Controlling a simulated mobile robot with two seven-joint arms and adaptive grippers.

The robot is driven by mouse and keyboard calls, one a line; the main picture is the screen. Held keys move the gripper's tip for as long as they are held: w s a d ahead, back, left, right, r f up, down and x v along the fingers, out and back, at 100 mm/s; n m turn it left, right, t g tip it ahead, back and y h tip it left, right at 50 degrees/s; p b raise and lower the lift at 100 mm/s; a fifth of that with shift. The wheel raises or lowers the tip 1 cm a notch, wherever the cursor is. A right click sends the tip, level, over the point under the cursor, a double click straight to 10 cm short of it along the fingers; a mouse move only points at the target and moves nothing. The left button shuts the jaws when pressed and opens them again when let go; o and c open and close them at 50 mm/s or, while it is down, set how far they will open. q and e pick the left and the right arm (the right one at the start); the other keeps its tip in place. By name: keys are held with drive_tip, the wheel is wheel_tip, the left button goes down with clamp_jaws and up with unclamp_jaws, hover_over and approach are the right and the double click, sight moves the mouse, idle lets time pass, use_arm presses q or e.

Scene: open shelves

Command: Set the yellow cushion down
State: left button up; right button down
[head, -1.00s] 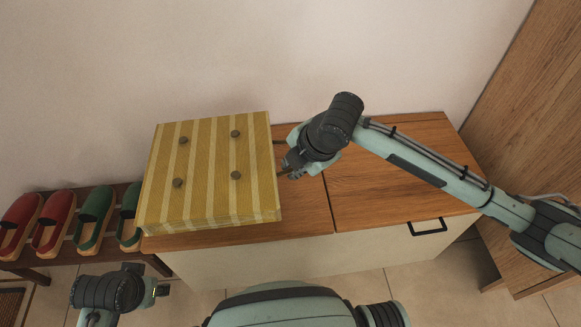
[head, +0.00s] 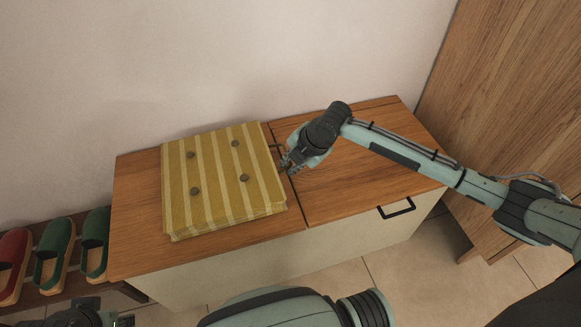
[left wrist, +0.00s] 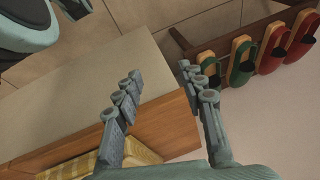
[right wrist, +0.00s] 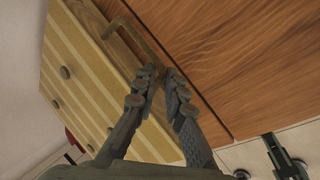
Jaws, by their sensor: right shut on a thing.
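The yellow cushion (head: 216,180) has pale stripes and several dark buttons. In the head view it lies flat over the left half of the wooden bench top (head: 135,213) and appears to rest on it. A loop handle (right wrist: 135,32) stands out from its side facing my right gripper. My right gripper (head: 287,165) is at the cushion's right edge, shut on this handle; the right wrist view shows its fingers (right wrist: 160,82) close together at the loop. My left gripper (left wrist: 163,85) is open and empty, beside the bench's end; the head view shows only part of that arm, bottom left.
The right half of the bench top (head: 350,165) is clear. A black drawer handle (head: 397,208) is on the bench front. Red and green slippers (head: 55,250) stand on a low rack at the left. A wooden panel (head: 500,100) rises at the right, and a wall is behind.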

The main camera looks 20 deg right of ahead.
drive_tip(key=shift+f, duration=0.5)
drive_tip(key=c, duration=1.6)
unclamp_jaws()
drive_tip(key=shift+d, duration=0.1)
use_arm(q)
drive_tip(key=shift+s+d+r, duration=0.1)
drive_tip(key=shift+s+r, duration=0.1)
drive_tip(key=shift+r, duration=0.1)
